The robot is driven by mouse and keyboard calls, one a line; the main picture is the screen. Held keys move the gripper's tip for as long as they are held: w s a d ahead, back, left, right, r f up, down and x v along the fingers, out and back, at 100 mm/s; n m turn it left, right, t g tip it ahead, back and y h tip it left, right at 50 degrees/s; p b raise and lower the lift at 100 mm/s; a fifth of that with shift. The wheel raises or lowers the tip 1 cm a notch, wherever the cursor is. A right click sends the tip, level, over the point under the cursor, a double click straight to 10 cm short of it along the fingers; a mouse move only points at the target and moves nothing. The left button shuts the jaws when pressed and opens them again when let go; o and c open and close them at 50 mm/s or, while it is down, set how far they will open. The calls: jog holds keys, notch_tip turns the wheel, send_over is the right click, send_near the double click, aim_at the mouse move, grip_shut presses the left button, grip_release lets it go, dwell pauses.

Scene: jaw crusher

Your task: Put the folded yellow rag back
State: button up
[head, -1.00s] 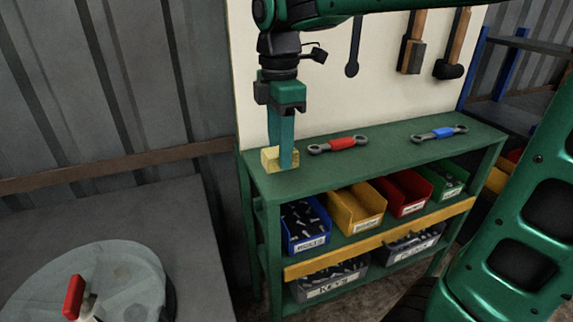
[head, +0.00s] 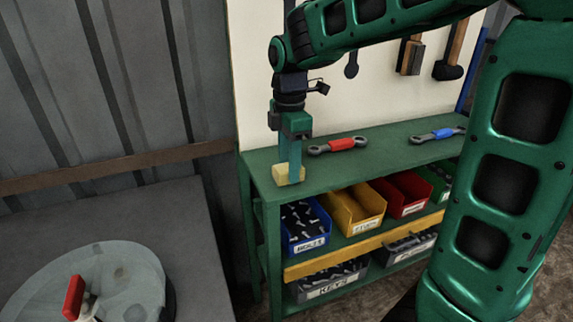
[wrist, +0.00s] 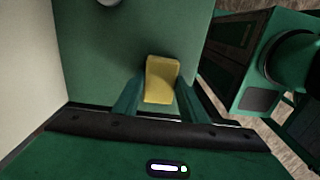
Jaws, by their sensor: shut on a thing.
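The folded yellow rag (head: 284,175) is a small pale yellow block at the left end of the green bench top (head: 370,160). My gripper (head: 289,170) points straight down over it, and its jaws are shut on the rag. In the wrist view the rag (wrist: 161,80) sits between the two teal fingers (wrist: 158,98), with green bench surface behind it. I cannot tell whether the rag's underside touches the bench top.
A red-handled wrench (head: 338,146) and a blue-handled wrench (head: 437,135) lie on the bench to the right. Bins, including a blue one (head: 305,226), fill the shelf below. A pale tool board (head: 340,100) stands behind. A grey surface with a round lid (head: 85,285) is at lower left.

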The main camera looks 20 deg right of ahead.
jog(key=shift+f, duration=0.1)
jog(key=o, duration=1)
notch_tip(320, 180, up, 12)
jog(key=s+d+f+m, duration=0.7)
jog(key=s+d+m, duration=0.4)
jog(key=d+m, duration=0.1)
jog(key=s+d+f+m, duration=0.1)
jog(key=s+f+m, duration=0.2)
jog(key=s+m, duration=0.1)
jog(key=s+d+f+m, duration=0.2)
jog(key=s+f+m, duration=0.1)
jog(key=s+m, duration=0.1)
jog(key=s+d+f+m, duration=0.2)
jog(key=s+f+m, duration=0.1)
jog(key=s, duration=0.3)
jog(key=shift+s+d+f+m, duration=0.15)
jog(key=shift+f+m, duration=0.25)
jog(key=shift+m, duration=0.3)
